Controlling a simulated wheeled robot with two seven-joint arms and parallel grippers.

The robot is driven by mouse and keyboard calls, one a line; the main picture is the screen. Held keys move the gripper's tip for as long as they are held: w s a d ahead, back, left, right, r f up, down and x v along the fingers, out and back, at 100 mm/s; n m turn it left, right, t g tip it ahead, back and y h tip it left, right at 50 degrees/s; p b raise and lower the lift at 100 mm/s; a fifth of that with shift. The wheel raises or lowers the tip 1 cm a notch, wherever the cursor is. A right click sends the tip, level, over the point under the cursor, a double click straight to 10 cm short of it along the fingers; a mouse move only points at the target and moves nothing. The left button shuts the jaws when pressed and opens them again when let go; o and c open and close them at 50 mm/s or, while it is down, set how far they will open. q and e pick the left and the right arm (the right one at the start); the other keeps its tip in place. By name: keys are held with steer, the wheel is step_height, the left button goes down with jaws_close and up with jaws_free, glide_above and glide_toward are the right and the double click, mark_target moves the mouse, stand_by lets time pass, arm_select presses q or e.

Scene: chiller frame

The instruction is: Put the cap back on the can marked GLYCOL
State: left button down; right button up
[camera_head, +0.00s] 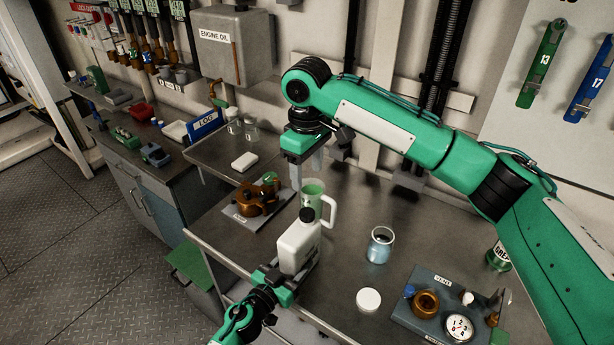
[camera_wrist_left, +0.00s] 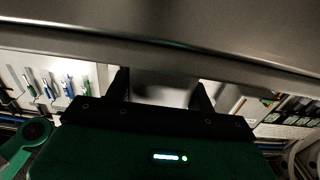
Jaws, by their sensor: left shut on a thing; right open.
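A pale can (camera_head: 300,245) stands upright at the table's front edge, with a dark top (camera_head: 307,214) that could be a cap or an open neck. No GLYCOL marking is readable on its visible side. My left gripper (camera_head: 297,271) is shut on the can's lower part; in the left wrist view a grey surface fills the space between its fingers (camera_wrist_left: 162,92). A flat white round lid (camera_head: 368,300) lies on the table to the right. My right gripper (camera_head: 306,172) is open, pointing down above and behind the can, with nothing visible between its fingers.
A jar of bluish liquid (camera_head: 380,247) stands to the right. A gauge plate (camera_head: 440,290) lies front right, a brown valve plate (camera_head: 247,213) left. Table between jar and can is clear.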

arm_select(q)
steer(key=shift+c, duration=2.2)
jaws_free()
steer(key=b+v, duration=0.3)
steer(key=v, duration=1)
steer(key=shift+s+a, duration=0.3)
